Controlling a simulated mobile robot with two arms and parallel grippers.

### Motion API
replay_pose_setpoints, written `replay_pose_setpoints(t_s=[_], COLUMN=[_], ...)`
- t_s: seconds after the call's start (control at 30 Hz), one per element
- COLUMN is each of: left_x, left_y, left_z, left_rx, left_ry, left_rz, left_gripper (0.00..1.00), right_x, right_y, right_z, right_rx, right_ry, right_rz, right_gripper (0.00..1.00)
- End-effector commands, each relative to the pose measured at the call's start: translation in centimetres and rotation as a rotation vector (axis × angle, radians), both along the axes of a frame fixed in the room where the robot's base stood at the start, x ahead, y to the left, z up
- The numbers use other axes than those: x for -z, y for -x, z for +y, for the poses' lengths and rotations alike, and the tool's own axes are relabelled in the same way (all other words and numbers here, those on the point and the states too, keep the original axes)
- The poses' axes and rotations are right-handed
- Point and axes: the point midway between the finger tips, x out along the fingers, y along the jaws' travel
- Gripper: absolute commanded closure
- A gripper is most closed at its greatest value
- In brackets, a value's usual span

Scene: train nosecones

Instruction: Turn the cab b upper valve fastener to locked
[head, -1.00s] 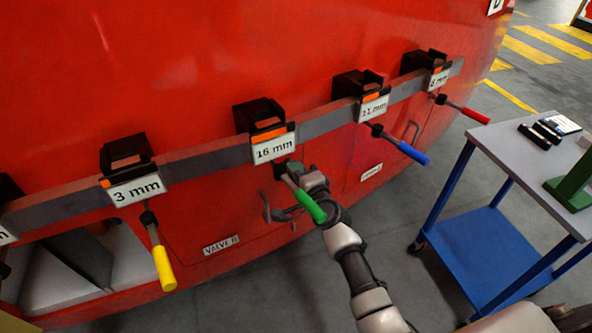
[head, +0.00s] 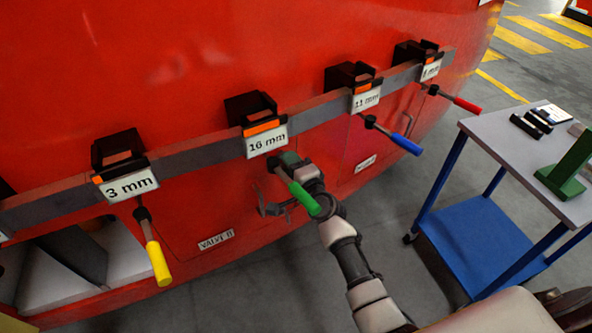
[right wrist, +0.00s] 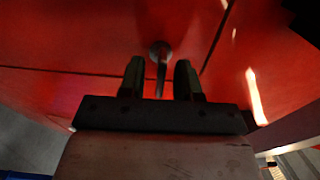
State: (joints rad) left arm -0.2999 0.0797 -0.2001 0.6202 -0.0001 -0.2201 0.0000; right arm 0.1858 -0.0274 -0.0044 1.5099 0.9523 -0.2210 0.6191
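The right wrist view shows a round metal fastener (right wrist: 160,48) on the red panel, with a thin lever pointing down. My right gripper (right wrist: 160,78) is open, one dark finger on each side of the lever. The lever sits between the fingers with a gap visible on both sides. In the head view my right gripper (head: 273,208) is at the red hatch above the "VALVE B" label (head: 216,240). The fastener is too small or hidden to tell there. My left gripper is not in view.
A grey rail with black holders crosses the red body. Yellow (head: 157,262), green (head: 303,198), blue (head: 406,144) and red (head: 466,104) handled tools hang from it; the green one overlaps my right wrist in view. A blue-framed trolley (head: 480,240) stands at right.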

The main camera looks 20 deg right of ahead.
Motion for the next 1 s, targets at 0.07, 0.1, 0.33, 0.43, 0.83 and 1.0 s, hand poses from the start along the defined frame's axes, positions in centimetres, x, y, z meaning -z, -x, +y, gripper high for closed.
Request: replay_pose_setpoints(t_s=[0.07,0.1,0.33,0.43,0.83,1.0], left_x=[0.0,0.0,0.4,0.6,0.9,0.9], left_y=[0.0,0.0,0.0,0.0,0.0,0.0], left_z=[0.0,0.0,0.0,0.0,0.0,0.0], left_rx=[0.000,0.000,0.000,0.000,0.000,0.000], left_ry=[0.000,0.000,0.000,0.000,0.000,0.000], left_rz=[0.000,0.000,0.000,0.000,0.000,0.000], left_gripper=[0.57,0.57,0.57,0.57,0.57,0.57], right_x=[0.1,0.2,0.3,0.2,0.0,0.0], right_y=[0.9,1.6,6.2,8.0,10.3,10.3], right_z=[-0.2,-0.3,-1.2,-1.5,-2.0,-2.0], right_rx=[0.000,0.001,0.002,0.001,0.001,0.001], right_ry=[-0.001,-0.001,0.000,0.000,-0.001,-0.001], right_rz=[0.002,0.002,0.002,0.002,0.000,0.000], right_gripper=[0.67,0.67,0.67,0.67,0.67,0.67])
